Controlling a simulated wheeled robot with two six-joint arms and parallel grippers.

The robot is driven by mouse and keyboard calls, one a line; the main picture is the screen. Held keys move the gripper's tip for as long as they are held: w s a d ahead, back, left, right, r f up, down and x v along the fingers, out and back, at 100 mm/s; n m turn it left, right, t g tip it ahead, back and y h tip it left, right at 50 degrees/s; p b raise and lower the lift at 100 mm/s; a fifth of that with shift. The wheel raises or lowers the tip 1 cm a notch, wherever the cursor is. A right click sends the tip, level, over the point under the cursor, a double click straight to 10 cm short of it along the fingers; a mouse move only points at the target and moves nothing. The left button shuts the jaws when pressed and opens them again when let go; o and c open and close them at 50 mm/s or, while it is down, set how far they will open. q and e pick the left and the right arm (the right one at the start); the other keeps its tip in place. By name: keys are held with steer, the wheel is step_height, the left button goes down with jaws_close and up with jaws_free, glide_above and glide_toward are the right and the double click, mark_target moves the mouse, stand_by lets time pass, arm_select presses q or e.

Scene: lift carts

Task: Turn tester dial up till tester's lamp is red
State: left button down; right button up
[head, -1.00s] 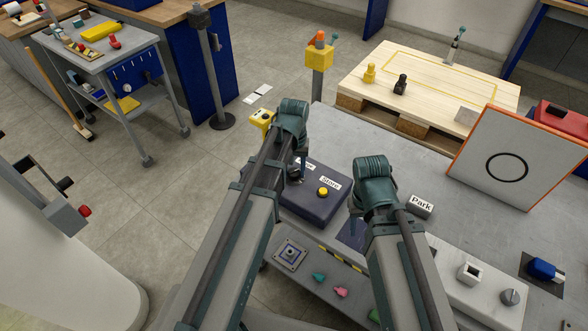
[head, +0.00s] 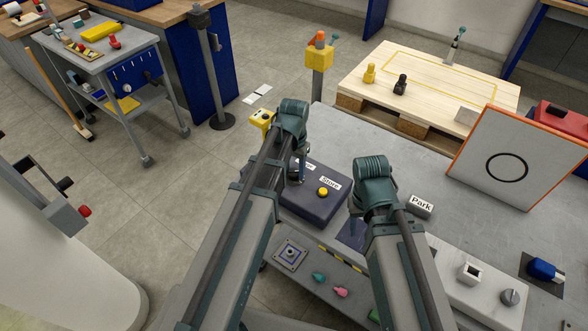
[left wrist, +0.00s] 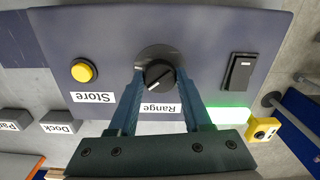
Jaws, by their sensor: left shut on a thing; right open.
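The tester is a dark blue-purple box (head: 313,205) on the grey bench, also in the left wrist view (left wrist: 105,35). Its black dial (left wrist: 158,74), labelled "Range", has a pale pointer line lying at a slant. My left gripper (left wrist: 155,76) is shut on the dial, one finger on each side; it shows in the head view (head: 297,175) above the tester.
The tester also bears a yellow "Store" button (left wrist: 84,71) and a black rocker switch (left wrist: 238,72). A "Park" block (head: 420,205) and an orange-edged panel with a black ring (head: 517,150) stand to the right. A yellow box (left wrist: 263,129) is close by the tester.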

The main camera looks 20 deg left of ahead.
mark_target(294, 171)
arm_select(q)
steer(key=shift+c, duration=1.7)
jaws_free()
step_height(294, 171, up, 14)
steer(key=p, duration=1.3)
steer(key=shift+p, duration=0.4)
arm_select(e)
step_height(294, 171, up, 14)
arm_select(q)
steer(key=shift+f, duration=0.15)
arm_select(e)
steer(key=shift+f, duration=0.15)
arm_select(q)
steer(key=s+d+f+m+y+b, duration=0.1)
steer(key=s+d+f+b, duration=0.2)
steer(key=s+d, duration=0.7)
steer(key=s, duration=0.4)
steer(key=shift+s+d+f, duration=0.15)
steer(key=shift+s+d, duration=0.05)
steer(key=shift+s, duration=0.05)
arm_select(e)
step_height(294, 171, down, 3)
steer(key=shift+f, duration=0.2)
